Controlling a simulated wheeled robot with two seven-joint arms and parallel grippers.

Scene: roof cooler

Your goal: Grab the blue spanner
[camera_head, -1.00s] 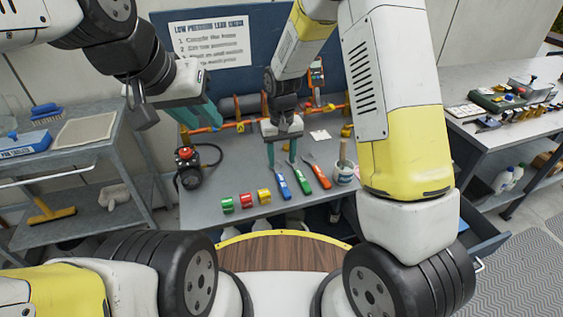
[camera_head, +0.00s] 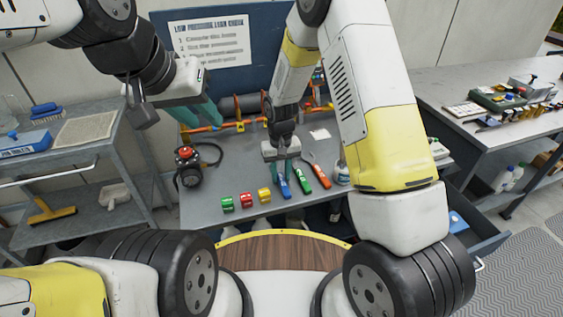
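The blue spanner (camera_head: 284,190) lies on the grey workbench, left of a green spanner (camera_head: 302,178) and a red spanner (camera_head: 320,175). My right gripper (camera_head: 282,178) is low over the bench at the blue spanner. Its teal fingers look apart, one on each side of the spanner's upper part, which they and the gripper body partly hide. I cannot tell whether they touch it. My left gripper (camera_head: 200,116) is open and empty, raised in front of the blue board at the left.
Green, red and yellow small parts (camera_head: 246,200) stand left of the spanners. A black gauge with a hose (camera_head: 188,168) sits at the bench's left. Orange pipework (camera_head: 240,125) runs along the back. A white cup (camera_head: 341,172) stands right of the spanners.

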